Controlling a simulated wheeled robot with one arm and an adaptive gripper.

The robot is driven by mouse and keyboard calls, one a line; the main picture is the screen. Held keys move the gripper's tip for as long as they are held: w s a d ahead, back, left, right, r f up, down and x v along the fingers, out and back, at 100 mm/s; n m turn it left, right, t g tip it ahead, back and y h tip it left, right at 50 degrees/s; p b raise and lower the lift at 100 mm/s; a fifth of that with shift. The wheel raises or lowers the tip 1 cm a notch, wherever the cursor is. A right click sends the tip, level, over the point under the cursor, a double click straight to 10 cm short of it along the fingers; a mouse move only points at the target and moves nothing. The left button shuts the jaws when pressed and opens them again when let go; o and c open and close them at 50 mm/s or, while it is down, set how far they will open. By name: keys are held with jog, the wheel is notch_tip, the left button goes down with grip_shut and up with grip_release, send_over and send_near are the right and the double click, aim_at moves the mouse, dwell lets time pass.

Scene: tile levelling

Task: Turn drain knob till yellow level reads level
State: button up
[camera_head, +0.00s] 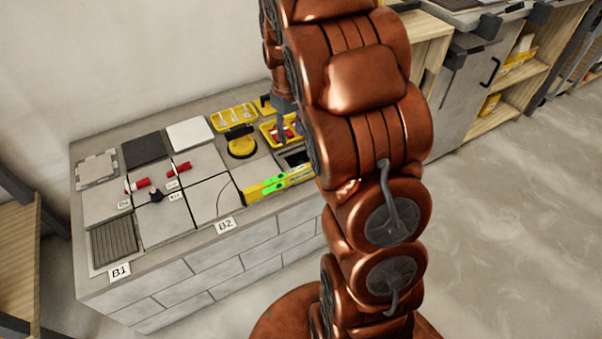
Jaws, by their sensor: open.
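The yellow level (278,184) lies at the right end of the tiled bench top, near its front edge. Bright green patches show on it, but its reading is too small to make out. A small black knob (156,195) stands on the pale tiles left of centre, between two red-and-white pieces. A dark ribbed drain grate (113,241) lies at the front left corner. I cannot tell for sure that the black knob is the drain knob.
Red-and-white pieces (137,185) (178,168) flank the knob. A round yellow tool (242,146) and yellow bins (234,117) stand at the back. Dark (144,150) and white (190,133) tiles lie at the back left. My arm hides the bench's right end.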

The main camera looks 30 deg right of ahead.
jog(key=b, duration=0.7)
send_over(301, 162)
jog(key=shift+n+t, duration=0.3)
jog(key=shift+n, duration=0.1)
notch_tip(301, 162, down, 17)
notch_tip(301, 162, down, 8)
jog(key=shift+r+b, duration=0.25)
jog(key=shift+b, duration=0.9)
jog(key=shift+c, duration=0.4)
grip_shut()
jog(key=shift+r+m+p, duration=0.15)
jog(key=shift+m+p, duration=0.15)
jog(key=shift+p, duration=0.25)
